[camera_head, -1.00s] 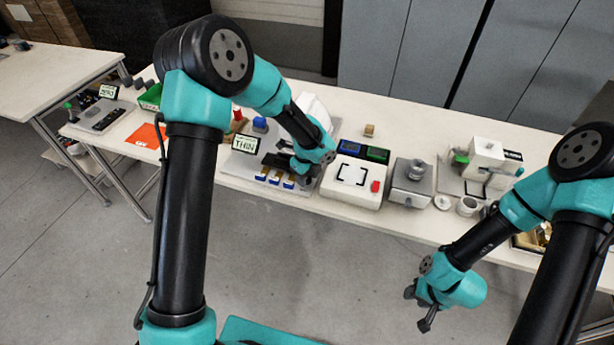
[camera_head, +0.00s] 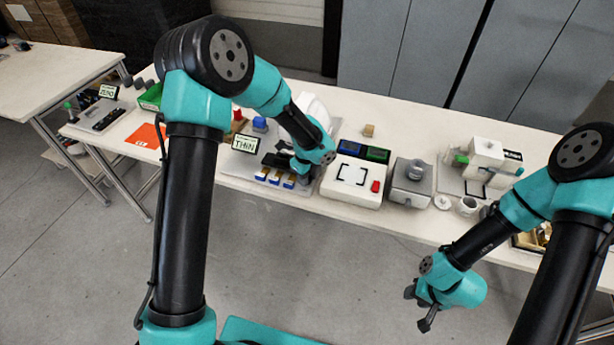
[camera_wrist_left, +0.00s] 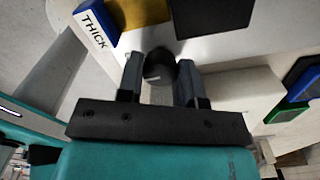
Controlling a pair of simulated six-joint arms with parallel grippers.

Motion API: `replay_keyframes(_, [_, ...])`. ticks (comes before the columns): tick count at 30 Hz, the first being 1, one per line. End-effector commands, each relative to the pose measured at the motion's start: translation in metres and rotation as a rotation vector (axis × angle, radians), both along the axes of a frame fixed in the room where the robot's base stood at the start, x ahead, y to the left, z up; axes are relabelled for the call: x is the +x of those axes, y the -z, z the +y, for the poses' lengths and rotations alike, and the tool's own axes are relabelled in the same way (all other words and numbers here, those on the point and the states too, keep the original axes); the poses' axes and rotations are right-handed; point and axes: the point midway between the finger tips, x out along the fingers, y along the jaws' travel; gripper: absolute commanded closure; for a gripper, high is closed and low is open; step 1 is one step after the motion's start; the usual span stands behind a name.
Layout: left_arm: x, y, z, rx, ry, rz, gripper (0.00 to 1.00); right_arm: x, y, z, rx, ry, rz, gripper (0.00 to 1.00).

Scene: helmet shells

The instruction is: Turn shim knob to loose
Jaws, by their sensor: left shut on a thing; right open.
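A dark round knob (camera_wrist_left: 160,66) sits between the two fingers of my left gripper (camera_wrist_left: 159,78) in the left wrist view, and the gripper is shut on it. Its pointer setting cannot be read. In the head view my left gripper (camera_head: 284,160) is low over the grey station on the table, beside a small sign reading THIN (camera_head: 245,144); the knob is hidden there by the gripper and wrist. My right gripper (camera_head: 420,308) is open and empty, in front of the table.
Blue-and-yellow blocks (camera_head: 275,177) stand at the station's front edge; one is labelled THICK (camera_wrist_left: 95,22) in the left wrist view. A white box with a red button (camera_head: 352,182) stands close right of my left gripper. A grey device (camera_head: 411,182) is farther right.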

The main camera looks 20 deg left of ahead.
Motion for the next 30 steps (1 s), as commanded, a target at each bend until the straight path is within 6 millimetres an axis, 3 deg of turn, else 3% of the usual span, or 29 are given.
replay_keyframes(21, [0.0003, -0.0008, 0.0002, 0.001, -0.474, -0.001, 0.90, 0.0000, 0.0000, 0.0000, 0.000, 0.000, 0.000, 0.57])
replay_keyframes(30, [0.0004, -0.0009, 0.0003, 0.001, -0.598, -0.001, 0.90, 0.0000, 0.0000, 0.0000, 0.000, 0.000, 0.000, 0.57])
